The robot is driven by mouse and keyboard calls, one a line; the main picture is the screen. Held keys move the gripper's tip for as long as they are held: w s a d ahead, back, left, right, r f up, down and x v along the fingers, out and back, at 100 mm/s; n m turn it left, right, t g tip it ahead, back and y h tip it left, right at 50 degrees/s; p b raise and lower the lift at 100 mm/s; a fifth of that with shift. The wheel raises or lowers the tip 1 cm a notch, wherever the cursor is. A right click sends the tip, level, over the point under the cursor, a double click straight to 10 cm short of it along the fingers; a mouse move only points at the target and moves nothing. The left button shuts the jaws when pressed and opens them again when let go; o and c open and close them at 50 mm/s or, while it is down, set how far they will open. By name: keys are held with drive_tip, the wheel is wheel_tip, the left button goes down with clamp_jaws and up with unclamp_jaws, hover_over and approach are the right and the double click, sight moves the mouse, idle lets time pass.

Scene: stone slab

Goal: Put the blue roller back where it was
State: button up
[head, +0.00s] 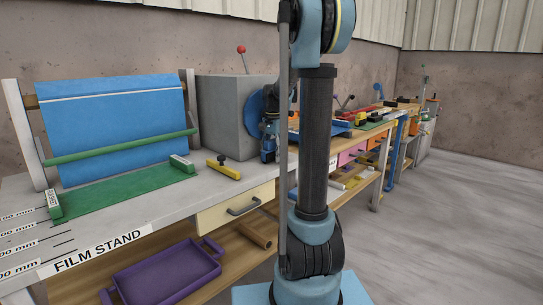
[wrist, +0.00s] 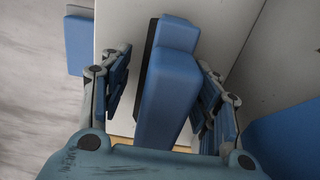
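My gripper (head: 268,140) is over the bench beside the grey box, partly hidden by my arm in the head view. In the wrist view its fingers (wrist: 165,105) are spread on both sides of a blue block-like thing (wrist: 166,95) with a black strip along its left side. A pale gap shows between this thing and the left finger; the right finger is close to it, and contact there is unclear. I cannot tell for sure that this is the blue roller. No clear roller shape shows in the head view, and my arm hides part of the bench.
A grey box (head: 222,110) with a blue disc (head: 254,114) stands behind my gripper. To the left are a blue sheet (head: 120,125) on a stand, a green rod (head: 125,146) and a yellow piece (head: 223,170). A purple tray (head: 165,277) lies on the lower shelf.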

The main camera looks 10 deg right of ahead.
drive_tip(key=shift+r, duration=0.1)
wheel_tip(320, 180, up, 12)
drive_tip(key=s+f+n, duration=0.3)
drive_tip(key=s+f, duration=0.4)
drive_tip(key=s, duration=0.4)
drive_tip(key=s+f+n+t, duration=0.1)
drive_tip(key=s+f+n, duration=0.3)
drive_tip(key=s+f, duration=0.4)
drive_tip(key=s+f+n+t, duration=0.1)
drive_tip(key=s+f+n, duration=0.3)
drive_tip(key=s+f, duration=0.4)
drive_tip(key=s, duration=0.7)
drive_tip(key=shift+s+a+f, duration=0.2)
drive_tip(key=shift+s+f, duration=0.05)
drive_tip(key=shift+s, duration=0.15)
drive_tip(key=shift+w+f, duration=0.2)
drive_tip(key=shift+w, duration=0.3)
